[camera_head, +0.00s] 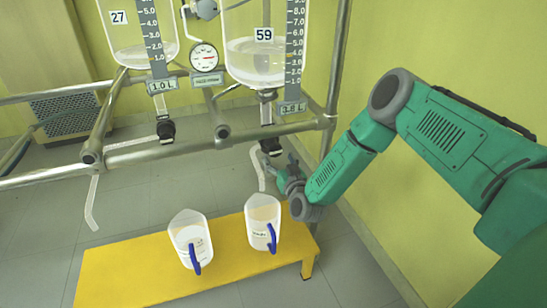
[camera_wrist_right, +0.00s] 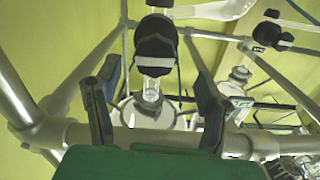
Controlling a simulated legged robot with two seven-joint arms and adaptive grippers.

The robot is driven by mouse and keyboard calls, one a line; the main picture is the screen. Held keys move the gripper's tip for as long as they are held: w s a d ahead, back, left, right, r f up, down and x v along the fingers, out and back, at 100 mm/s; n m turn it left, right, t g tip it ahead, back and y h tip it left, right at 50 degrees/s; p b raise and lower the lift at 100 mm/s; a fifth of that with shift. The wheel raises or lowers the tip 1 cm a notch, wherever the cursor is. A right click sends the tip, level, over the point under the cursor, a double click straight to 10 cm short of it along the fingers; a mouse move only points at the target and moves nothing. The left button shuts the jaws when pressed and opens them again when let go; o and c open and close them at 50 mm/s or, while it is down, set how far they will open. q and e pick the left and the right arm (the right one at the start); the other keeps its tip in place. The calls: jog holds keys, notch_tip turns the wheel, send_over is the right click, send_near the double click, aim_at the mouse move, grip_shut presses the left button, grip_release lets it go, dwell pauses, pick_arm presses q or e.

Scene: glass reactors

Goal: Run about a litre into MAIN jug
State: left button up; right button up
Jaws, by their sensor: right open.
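Two clear jugs with blue handles stand upright on the yellow bench, a left jug (camera_head: 190,236) and a right jug (camera_head: 263,215). Their labels are too small to read surely, so I cannot tell which is MAIN. Glass vessel 59 (camera_head: 256,62) holds clear liquid in its lower part; its outlet and black valve (camera_head: 270,146) are above the right jug. My right gripper (camera_head: 277,168) is by that outlet. In the wrist view the right gripper (camera_wrist_right: 153,82) is open, with a black valve handle (camera_wrist_right: 155,45) ahead between its fingers, not gripped. My left gripper is not in view.
Vessel 27 (camera_head: 140,35) hangs at left with its own black valve (camera_head: 166,131) and a drain tube (camera_head: 92,205). Steel frame rails (camera_head: 60,175) cross in front of the vessels. A pressure gauge (camera_head: 204,57) sits between them. The yellow bench (camera_head: 120,270) is bare at its left end.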

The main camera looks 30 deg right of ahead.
aim_at(276, 153)
jog(key=x, duration=0.2)
jog(key=b+x, duration=0.1)
jog(key=shift+w+d+f, duration=0.15)
jog(key=shift+w+d, duration=0.55)
jog(key=shift+a, duration=0.25)
jog(key=shift+c, duration=0.3)
jog(key=shift+a, duration=0.1)
jog(key=c, duration=1.1)
